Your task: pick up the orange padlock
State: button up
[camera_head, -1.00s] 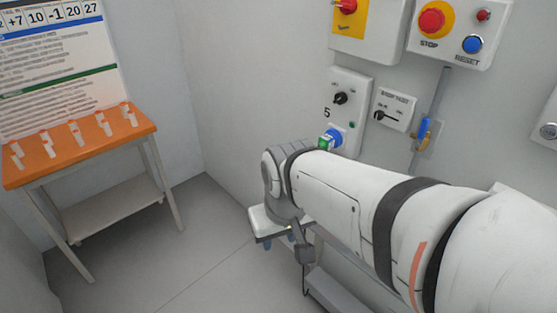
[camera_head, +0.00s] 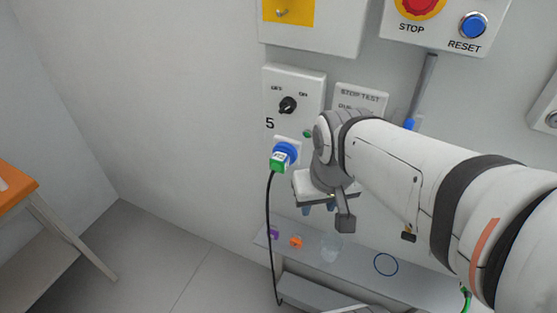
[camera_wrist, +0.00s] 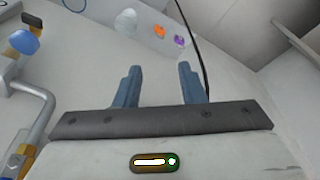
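The orange padlock (camera_head: 296,242) is small and lies on a grey shelf (camera_head: 355,257) below the wall panels, between a purple padlock-like item (camera_head: 273,233) and a clear container. It also shows in the wrist view (camera_wrist: 160,32), near the top, beyond the fingers. My gripper (camera_head: 318,208) hangs above and in front of the shelf, in the picture a little above and right of the orange padlock. In the wrist view my gripper (camera_wrist: 159,78) has its two blue-grey fingers apart, with nothing between them.
A clear container (camera_head: 331,247) and a blue ring (camera_head: 386,264) share the shelf. A black cable hangs from the blue plug (camera_head: 285,153) past the shelf's left end. Control boxes line the wall above. An orange-topped table (camera_head: 14,190) stands left; the floor between is clear.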

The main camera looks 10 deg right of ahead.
jog(key=shift+o, duration=0.3)
jog(key=shift+s+a+r, duration=0.1)
jog(key=shift+s+a, duration=0.05)
jog(key=shift+s, duration=0.05)
jog(key=shift+o, duration=0.8)
jog(key=shift+w, duration=0.2)
jog(key=shift+o, duration=0.4)
jog(key=w+d+f, duration=0.1)
jog(key=w+f, duration=0.3)
jog(key=shift+d+f+n+g+b, duration=0.25)
jog(key=shift+n+g+b, duration=0.05)
jog(key=shift+n+b, duration=0.1)
jog(key=n+g+b, duration=0.2)
jog(key=n, duration=0.1)
send_over(299, 242)
notch_tip(299, 242, down, 25)
jog(key=shift+s+d+r, duration=0.15)
jog(key=shift+f, duration=4.4)
jog(key=shift+c, duration=0.3)
grip_shut()
